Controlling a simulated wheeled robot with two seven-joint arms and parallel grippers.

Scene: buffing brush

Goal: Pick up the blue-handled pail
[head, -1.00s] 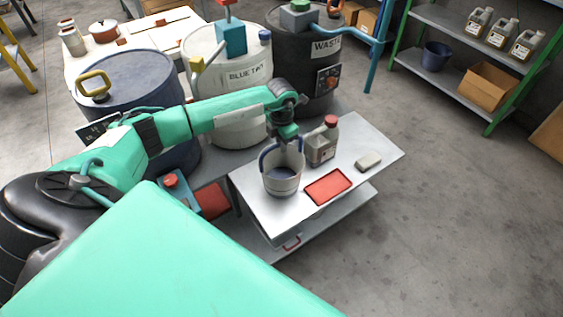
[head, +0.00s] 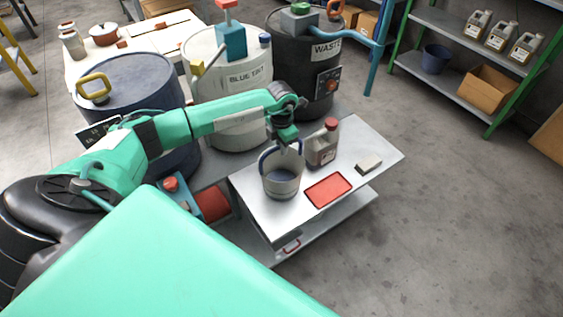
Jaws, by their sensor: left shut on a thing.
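The blue-handled pail (head: 282,184) is a pale grey bucket with a blue handle, at the left part of the small white-topped cart (head: 262,219). My left gripper (head: 287,146) is above the pail's rim, shut on its raised blue handle. The pail is upright. I cannot tell whether its base is touching the cart top or slightly above it. The fingertips are small and partly merge with the handle. My right gripper does not show.
A grey jug with a red cap (head: 322,147) stands close behind the pail. A red tray (head: 328,190) and a pale block (head: 368,164) lie to its right. Large drums, including a dark navy one (head: 130,85), stand behind the cart. Floor at right is clear.

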